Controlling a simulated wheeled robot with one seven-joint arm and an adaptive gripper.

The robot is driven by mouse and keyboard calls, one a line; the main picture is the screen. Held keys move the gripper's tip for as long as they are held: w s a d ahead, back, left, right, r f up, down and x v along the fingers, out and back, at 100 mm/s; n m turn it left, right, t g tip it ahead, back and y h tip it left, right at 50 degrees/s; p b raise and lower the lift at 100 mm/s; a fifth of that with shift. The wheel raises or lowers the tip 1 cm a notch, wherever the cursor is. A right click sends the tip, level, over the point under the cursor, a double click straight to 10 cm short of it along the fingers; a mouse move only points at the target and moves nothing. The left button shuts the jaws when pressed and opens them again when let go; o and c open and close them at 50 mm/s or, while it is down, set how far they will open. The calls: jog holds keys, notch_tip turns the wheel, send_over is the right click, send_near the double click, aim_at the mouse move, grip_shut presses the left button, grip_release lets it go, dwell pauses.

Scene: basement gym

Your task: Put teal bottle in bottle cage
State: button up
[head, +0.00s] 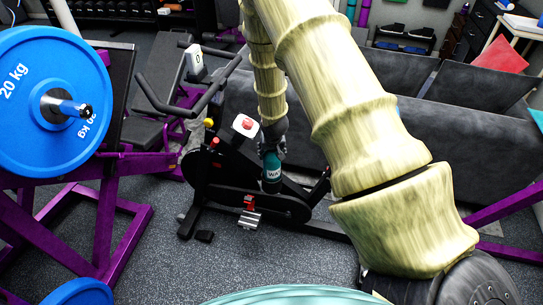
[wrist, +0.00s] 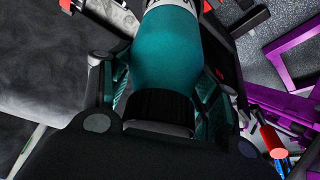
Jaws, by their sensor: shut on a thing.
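The teal bottle (head: 271,172) with white lettering is upright in the head view, at the black frame of the exercise bike (head: 215,180). My gripper (head: 272,150) is above it, shut on its upper part. In the wrist view the teal bottle (wrist: 168,48) fills the upper middle, with its dark cap (wrist: 160,106) towards me and a finger on either side. I cannot make out the bottle cage in either view. Whether the bottle's lower end is inside it or only in front of the frame, I cannot tell.
The bike has a red-and-white part (head: 245,124) left of my gripper and a pedal (head: 250,217) below. A grey sofa (head: 345,150) stands behind. A purple rack (head: 110,215) with a blue 20 kg plate (head: 30,75) is on the left. Floor in front is clear.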

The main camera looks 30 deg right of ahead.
jog(key=shift+f, duration=1.35)
jog(key=o, duration=1.3)
jog(key=shift+f, duration=0.1)
jog(key=shift+o, duration=0.2)
